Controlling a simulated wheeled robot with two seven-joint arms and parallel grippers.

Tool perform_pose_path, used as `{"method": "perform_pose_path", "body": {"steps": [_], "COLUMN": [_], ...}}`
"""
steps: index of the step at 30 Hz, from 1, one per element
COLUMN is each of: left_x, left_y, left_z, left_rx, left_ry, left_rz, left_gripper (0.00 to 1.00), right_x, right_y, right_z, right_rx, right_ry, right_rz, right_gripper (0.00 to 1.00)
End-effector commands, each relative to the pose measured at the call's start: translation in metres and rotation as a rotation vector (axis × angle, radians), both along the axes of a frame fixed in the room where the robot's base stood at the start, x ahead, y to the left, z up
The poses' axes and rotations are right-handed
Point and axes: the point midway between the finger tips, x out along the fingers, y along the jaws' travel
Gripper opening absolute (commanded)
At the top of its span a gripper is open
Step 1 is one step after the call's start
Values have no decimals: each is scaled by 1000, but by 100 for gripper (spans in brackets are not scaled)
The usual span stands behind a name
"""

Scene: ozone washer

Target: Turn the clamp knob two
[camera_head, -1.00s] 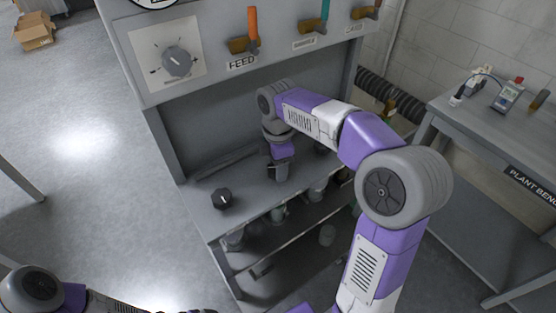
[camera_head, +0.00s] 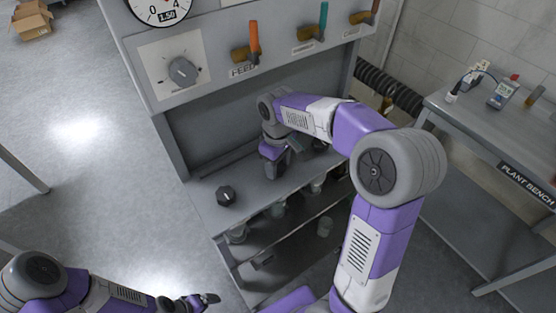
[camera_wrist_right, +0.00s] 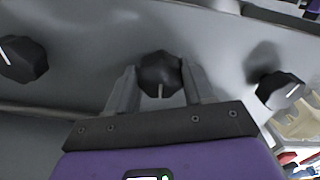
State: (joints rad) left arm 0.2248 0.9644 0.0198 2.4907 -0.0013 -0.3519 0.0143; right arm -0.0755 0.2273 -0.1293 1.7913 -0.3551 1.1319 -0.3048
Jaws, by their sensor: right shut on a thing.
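The middle black clamp knob (camera_wrist_right: 160,74), with a white pointer line, stands between the fingers of my right gripper (camera_wrist_right: 158,88) in the right wrist view. The gripper is shut on this knob. In the head view, my right gripper (camera_head: 273,168) is over the grey ledge, and its wrist hides this knob. A second black knob (camera_wrist_right: 22,58) is at left in the wrist view and also stands bare on the ledge (camera_head: 226,196). A third knob (camera_wrist_right: 280,90) is at right. My left gripper (camera_head: 203,300) is low in the head view, away from the knobs; its jaws are unclear.
Above the ledge is a panel with a dial knob (camera_head: 182,71), a gauge (camera_head: 160,8) and several coloured levers (camera_head: 254,38). A lower shelf (camera_head: 275,245) lies under the ledge. The plant bench (camera_head: 490,125) stands at right.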

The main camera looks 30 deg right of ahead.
Motion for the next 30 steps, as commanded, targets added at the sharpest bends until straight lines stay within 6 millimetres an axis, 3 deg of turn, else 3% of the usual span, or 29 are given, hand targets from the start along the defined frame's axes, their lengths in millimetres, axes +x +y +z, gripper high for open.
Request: {"method": "perform_pose_path", "body": {"steps": [30], "left_x": [0], "left_y": [0], "left_z": [31], "left_rx": [0], "left_ry": [0], "left_rz": [0], "left_gripper": [92], "right_x": [0], "right_y": [4], "right_z": [1], "right_rx": [-1], "right_ry": [0], "right_rz": [-966], "right_gripper": [21]}}
